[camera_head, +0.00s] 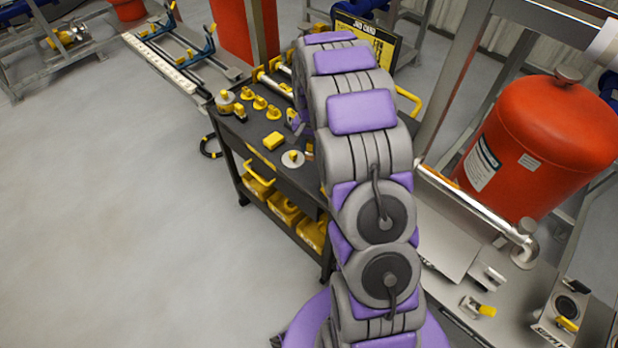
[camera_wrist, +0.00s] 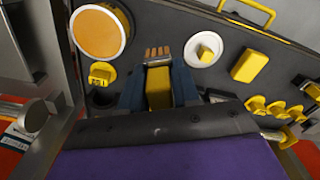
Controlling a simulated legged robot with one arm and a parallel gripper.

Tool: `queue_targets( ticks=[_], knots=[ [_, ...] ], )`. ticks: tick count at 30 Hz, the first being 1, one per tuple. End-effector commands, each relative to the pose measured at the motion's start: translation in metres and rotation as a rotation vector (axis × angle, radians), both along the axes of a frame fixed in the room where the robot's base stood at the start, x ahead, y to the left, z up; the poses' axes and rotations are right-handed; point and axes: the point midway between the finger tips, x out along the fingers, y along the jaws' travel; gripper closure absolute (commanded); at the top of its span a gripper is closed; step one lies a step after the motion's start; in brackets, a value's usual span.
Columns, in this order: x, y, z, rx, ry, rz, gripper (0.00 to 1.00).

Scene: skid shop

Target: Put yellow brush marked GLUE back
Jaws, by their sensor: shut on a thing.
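In the wrist view my gripper (camera_wrist: 158,84) is shut on the yellow brush (camera_wrist: 159,92), with one dark blue finger on each side of it. The brush's brown bristle end (camera_wrist: 157,53) points away from my wrist, over the dark cart top (camera_wrist: 165,20). No GLUE marking can be read on it. A dark round opening (camera_wrist: 102,99) lies left of the fingers, beside a small yellow marked piece (camera_wrist: 102,74). In the head view my arm hides most of the gripper and the brush at the cart (camera_head: 240,130).
On the cart top are a large orange-faced disc (camera_wrist: 100,33), a white disc with a yellow block (camera_wrist: 191,51), a yellow block (camera_wrist: 248,66) and several yellow knobs (camera_wrist: 257,105). A red tank (camera_head: 545,140) stands right.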

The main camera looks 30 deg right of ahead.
Motion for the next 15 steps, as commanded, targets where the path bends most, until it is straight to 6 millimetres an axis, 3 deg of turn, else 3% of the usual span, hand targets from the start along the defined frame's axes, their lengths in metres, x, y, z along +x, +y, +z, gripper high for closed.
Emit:
queue_targets(
  ticks=[15],
  knots=[
    [0.001,-0.006,-0.069,-0.003,-0.003,-0.043,1.00]
  ],
)
